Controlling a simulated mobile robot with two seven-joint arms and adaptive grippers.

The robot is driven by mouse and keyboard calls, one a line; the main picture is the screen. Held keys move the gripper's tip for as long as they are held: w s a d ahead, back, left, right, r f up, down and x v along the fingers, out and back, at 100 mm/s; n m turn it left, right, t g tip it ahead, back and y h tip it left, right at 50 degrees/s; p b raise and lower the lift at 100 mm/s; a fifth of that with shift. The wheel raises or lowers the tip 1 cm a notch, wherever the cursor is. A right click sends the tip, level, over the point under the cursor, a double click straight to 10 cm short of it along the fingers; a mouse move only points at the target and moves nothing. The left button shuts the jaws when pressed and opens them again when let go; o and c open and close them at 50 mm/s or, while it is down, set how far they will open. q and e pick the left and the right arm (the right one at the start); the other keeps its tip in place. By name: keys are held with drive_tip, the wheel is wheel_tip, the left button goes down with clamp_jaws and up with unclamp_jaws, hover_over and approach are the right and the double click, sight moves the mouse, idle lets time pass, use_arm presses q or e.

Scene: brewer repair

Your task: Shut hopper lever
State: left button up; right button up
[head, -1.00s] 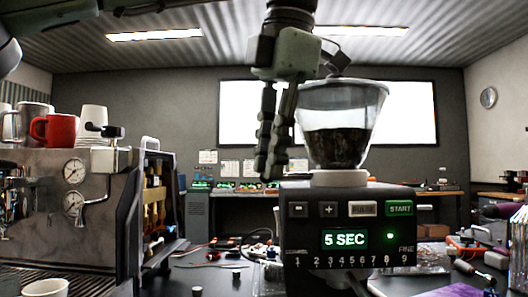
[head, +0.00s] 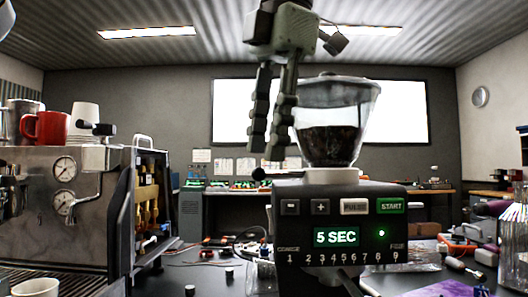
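The coffee grinder (head: 340,222) stands at the centre right with a clear hopper (head: 338,95) on top, partly filled with dark beans. The hopper lever shows as a small black knob (head: 259,174) at the left of the pale collar under the hopper. My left gripper (head: 265,156) points down from above, just left of the hopper. Its two dark fingers are apart with nothing between them, and the tips are a little above the knob in the picture. I cannot tell whether a finger touches the hopper. My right gripper is not in view.
An espresso machine (head: 60,190) stands at the left with a red mug (head: 44,127) and other cups on top. A white cup (head: 36,287) is at the lower left. Cables and small parts lie on the dark table behind. The air left of the grinder is free.

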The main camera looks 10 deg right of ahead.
use_arm(q)
drive_tip(key=s+d, duration=0.5)
drive_tip(key=s, duration=0.6)
drive_tip(key=shift+d, duration=0.15)
drive_tip(key=shift+r, duration=0.1)
